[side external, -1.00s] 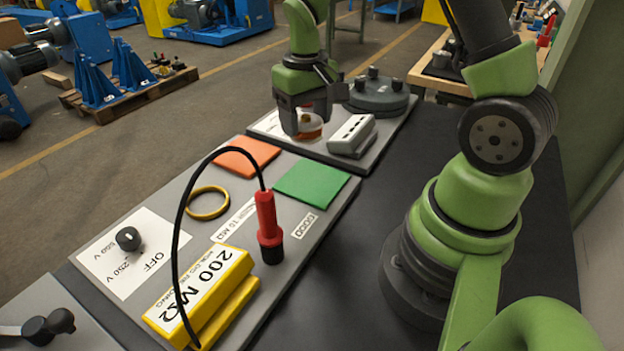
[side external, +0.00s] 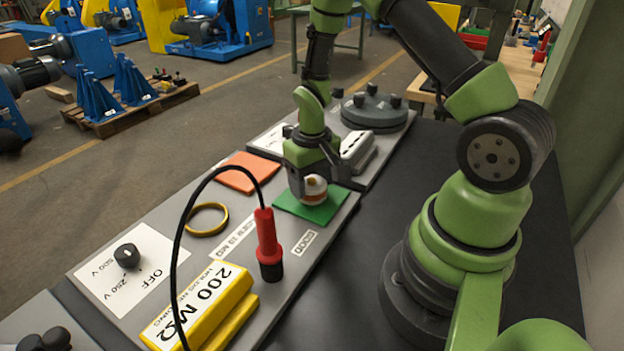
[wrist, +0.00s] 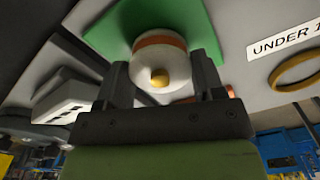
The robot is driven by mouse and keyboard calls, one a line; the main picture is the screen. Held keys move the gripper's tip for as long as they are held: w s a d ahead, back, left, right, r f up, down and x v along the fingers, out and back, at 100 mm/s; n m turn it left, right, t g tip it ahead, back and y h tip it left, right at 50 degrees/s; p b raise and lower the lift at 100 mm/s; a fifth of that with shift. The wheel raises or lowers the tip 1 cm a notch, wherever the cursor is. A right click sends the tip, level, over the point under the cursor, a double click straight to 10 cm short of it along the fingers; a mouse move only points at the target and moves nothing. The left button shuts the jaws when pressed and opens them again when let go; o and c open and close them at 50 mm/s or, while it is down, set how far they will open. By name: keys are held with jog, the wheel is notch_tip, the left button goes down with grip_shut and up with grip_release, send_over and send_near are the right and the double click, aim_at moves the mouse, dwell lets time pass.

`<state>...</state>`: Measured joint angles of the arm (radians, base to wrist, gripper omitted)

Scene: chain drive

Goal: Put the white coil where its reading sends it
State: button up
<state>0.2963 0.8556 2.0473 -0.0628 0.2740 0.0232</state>
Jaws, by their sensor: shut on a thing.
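The white coil (side external: 315,187), with a copper-orange band and a brass-coloured knob, is between the fingers of my gripper (side external: 310,192). It also shows in the wrist view (wrist: 160,70), between both dark fingers of my gripper (wrist: 165,85). My gripper is shut on it, over the green pad (side external: 290,208). I cannot tell if the coil touches the pad. An orange pad (side external: 240,172) lies to the left of the green one. The yellow meter (side external: 200,308) reads 200 MΩ. The label by the green pad reads "GOOD" (side external: 304,242).
A red probe (side external: 267,245) stands on the board, its black cable arching to the meter. A yellow ring (side external: 207,219) lies on the board beside a dial panel (side external: 125,265). A grey block (side external: 357,150) and a round dark fixture (side external: 374,110) stand behind my gripper.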

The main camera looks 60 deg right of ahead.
jog(key=shift+f, duration=0.1)
jog(key=o, duration=1.2)
jog(key=shift+c, duration=0.2)
notch_tip(320, 180, up, 12)
notch_tip(320, 180, up, 11)
jog(key=t, duration=0.4)
send_over(312, 180)
jog(key=s+a, duration=0.5)
jog(key=a, duration=0.1)
jog(key=s+a+r+t+y, duration=0.2)
jog(key=s+a+r+t, duration=0.1)
jog(key=s, duration=0.4)
jog(key=shift+s+a+r+n, duration=0.35)
jog(key=shift+a+r, duration=0.1)
jog(key=shift+a, duration=0.55)
